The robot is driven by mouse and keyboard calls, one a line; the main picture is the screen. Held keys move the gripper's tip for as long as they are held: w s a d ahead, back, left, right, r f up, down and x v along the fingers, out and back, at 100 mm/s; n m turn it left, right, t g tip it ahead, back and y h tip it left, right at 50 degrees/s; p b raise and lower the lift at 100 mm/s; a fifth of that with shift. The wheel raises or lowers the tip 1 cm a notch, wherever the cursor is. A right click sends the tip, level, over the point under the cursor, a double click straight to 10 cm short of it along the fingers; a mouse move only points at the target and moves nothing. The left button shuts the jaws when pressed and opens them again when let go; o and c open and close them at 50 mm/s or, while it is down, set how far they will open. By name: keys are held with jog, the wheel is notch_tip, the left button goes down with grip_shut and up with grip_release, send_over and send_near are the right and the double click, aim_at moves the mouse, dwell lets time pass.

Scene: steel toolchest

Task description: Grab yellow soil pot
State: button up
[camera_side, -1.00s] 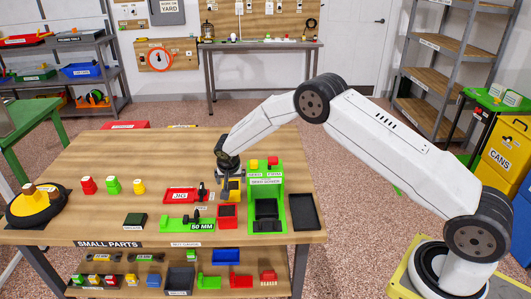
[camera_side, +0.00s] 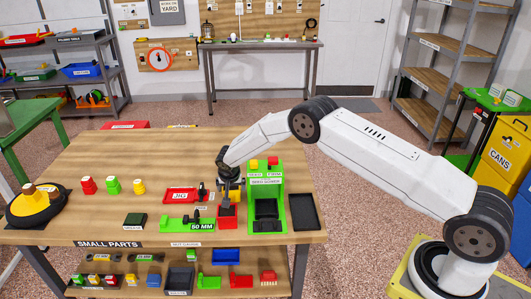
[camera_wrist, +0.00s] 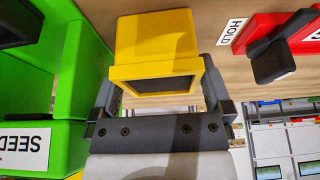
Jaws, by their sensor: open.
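The yellow soil pot (camera_wrist: 155,45) fills the upper middle of the wrist view, with its rim and dark soil facing the camera. My gripper (camera_wrist: 158,88) is open, with one finger on each side of the pot. The fingers lie close to its sides; I cannot tell whether they touch. In the side view my gripper (camera_side: 230,192) points down over the bench, and it hides most of the pot.
A green seed station (camera_side: 281,196) stands just right of my gripper. A black tray (camera_side: 304,212) lies at the bench's right side.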

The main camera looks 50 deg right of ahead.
jog(key=c, duration=1.1)
jog(key=shift+c, duration=0.2)
jog(key=shift+r, duration=0.2)
notch_tip(320, 180, up, 18)
jog(key=shift+f, duration=0.15)
jog(key=shift+s+a, duration=0.1)
jog(key=shift+s, duration=0.05)
dwell(0.4)
